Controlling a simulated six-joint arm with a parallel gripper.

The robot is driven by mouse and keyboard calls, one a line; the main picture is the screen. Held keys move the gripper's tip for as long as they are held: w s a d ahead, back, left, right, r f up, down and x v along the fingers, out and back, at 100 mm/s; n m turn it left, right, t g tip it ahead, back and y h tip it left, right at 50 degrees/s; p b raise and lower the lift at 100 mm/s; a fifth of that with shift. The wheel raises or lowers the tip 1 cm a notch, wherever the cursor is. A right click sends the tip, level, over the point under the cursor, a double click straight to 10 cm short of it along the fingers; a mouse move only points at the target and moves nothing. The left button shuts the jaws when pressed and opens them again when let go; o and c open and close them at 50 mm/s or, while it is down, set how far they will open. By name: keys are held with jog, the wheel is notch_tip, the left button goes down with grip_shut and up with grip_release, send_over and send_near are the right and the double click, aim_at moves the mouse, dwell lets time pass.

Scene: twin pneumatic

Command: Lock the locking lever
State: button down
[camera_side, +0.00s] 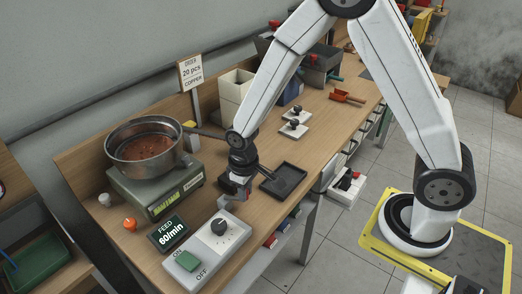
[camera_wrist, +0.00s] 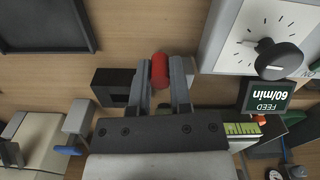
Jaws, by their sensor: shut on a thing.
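A red rounded piece, apparently the grip of the locking lever (camera_wrist: 160,66), sits between the fingertips of my gripper (camera_wrist: 161,84) in the wrist view. The two grey fingers are shut on it from both sides. In the side view my gripper (camera_side: 238,188) is low over the bench, between the black tray and the control box. The lever's lower part and mount are mostly hidden by the gripper in both views. A dark block (camera_wrist: 111,82) shows beside the left finger in the wrist view; I cannot tell if it belongs to the lever.
A black tray (camera_side: 270,188) lies to the right on the bench. A control box (camera_side: 232,238) with a black knob and green switch is in front, beside a feed display (camera_side: 167,233). A metal bowl (camera_side: 118,158) stands on a scale (camera_side: 152,200) at left.

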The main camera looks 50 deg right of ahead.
jog(key=shift+a, duration=0.1)
jog(key=shift+s+a+m, duration=0.15)
jog(key=shift+a+m, duration=0.1)
jog(key=shift+m, duration=0.4)
jog(key=shift+s+a+m, duration=0.15)
jog(key=shift+a+m, duration=0.1)
jog(key=shift+m, duration=0.4)
jog(key=c, duration=0.5)
grip_release()
jog(key=shift+c, duration=0.2)
jog(key=shift+r, duration=0.15)
notch_tip(320, 180, up, 8)
jog(key=shift+f, duration=0.25)
jog(key=shift+d, duration=0.1)
